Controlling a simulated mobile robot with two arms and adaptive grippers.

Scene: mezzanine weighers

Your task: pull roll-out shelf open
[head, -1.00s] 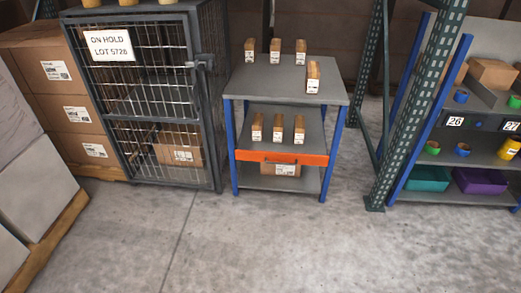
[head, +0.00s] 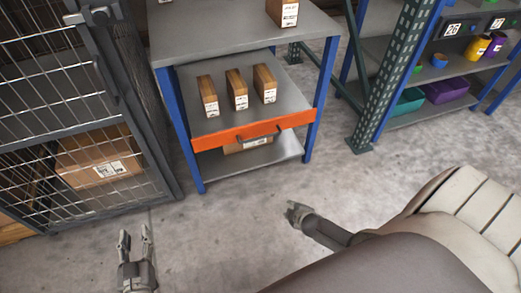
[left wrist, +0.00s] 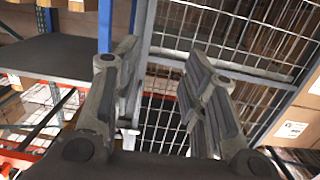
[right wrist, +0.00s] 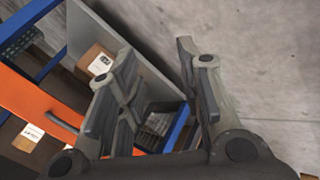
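The roll-out shelf has an orange front (head: 215,139) and a dark bar handle (head: 258,135), under the grey top of a blue-legged unit. It carries three brown boxes (head: 237,90) with white labels. My right gripper (head: 292,208) is below and right of the handle, apart from it, open and empty. In the right wrist view, the orange front (right wrist: 25,95) and handle (right wrist: 62,122) lie left of the open fingers (right wrist: 150,75). My left gripper (head: 136,235) is open and empty, low in front of the cage. Its spread fingers also show in the left wrist view (left wrist: 158,75).
A wire-mesh cage (head: 60,120) with a carton inside stands to the left. A green perforated rack post (head: 385,80) and shelves with coloured bins (head: 447,90) stand to the right. The concrete floor (head: 225,225) before the unit is clear.

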